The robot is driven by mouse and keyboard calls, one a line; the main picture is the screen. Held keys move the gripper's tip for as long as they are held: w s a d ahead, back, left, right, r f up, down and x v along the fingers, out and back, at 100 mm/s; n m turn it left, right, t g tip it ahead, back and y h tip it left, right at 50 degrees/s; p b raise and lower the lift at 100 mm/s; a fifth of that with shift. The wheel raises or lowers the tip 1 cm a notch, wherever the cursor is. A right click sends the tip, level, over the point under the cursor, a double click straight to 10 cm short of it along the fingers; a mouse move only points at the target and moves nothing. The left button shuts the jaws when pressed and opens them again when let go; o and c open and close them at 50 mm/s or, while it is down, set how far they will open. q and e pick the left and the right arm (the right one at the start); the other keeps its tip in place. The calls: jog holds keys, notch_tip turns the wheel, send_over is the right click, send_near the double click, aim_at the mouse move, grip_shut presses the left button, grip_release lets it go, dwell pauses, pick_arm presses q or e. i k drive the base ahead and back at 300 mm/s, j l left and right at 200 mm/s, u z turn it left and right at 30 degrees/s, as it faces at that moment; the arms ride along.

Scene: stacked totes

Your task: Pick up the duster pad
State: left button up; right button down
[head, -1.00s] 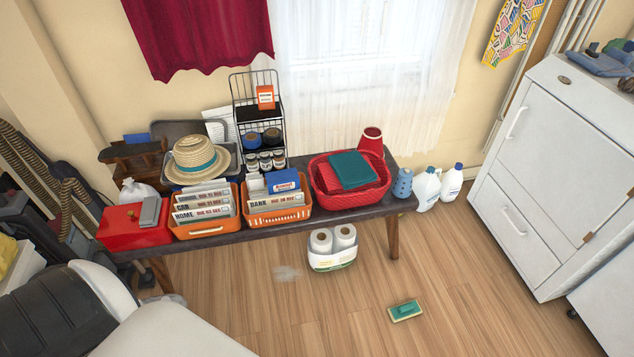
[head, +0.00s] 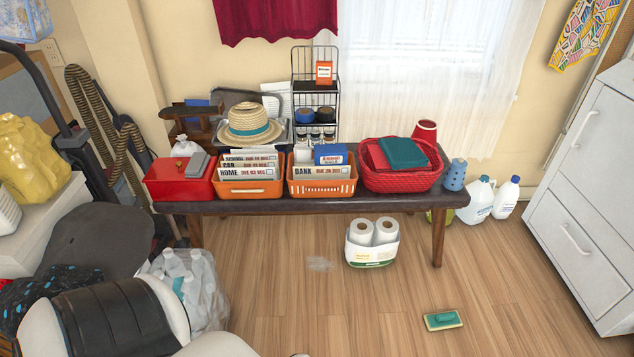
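The duster pad (head: 443,320) lies flat on the wooden floor at the lower right of the head view. It has a green top with a raised green grip and a cream edge. Nothing touches it or covers it. Neither of my grippers can be made out in the head view.
A dark bench (head: 399,200) holds a red box, orange baskets (head: 252,190), a red basket and a hat. Paper rolls (head: 372,244) stand on the floor beneath its front. White jugs (head: 479,200) and a white cabinet (head: 588,205) are right. Floor around the pad is clear.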

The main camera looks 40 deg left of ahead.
aim_at(441, 320)
jog(key=i+j+z, duration=0.1)
jog(key=z, duration=0.25)
jog(key=i+j+z, duration=0.1)
jog(key=j+z, duration=0.15)
jog(key=z, duration=0.15)
jog(key=i+j+z, duration=0.1)
jog(key=z, duration=0.25)
jog(key=k+j, duration=0.05)
jog(key=j, duration=0.05)
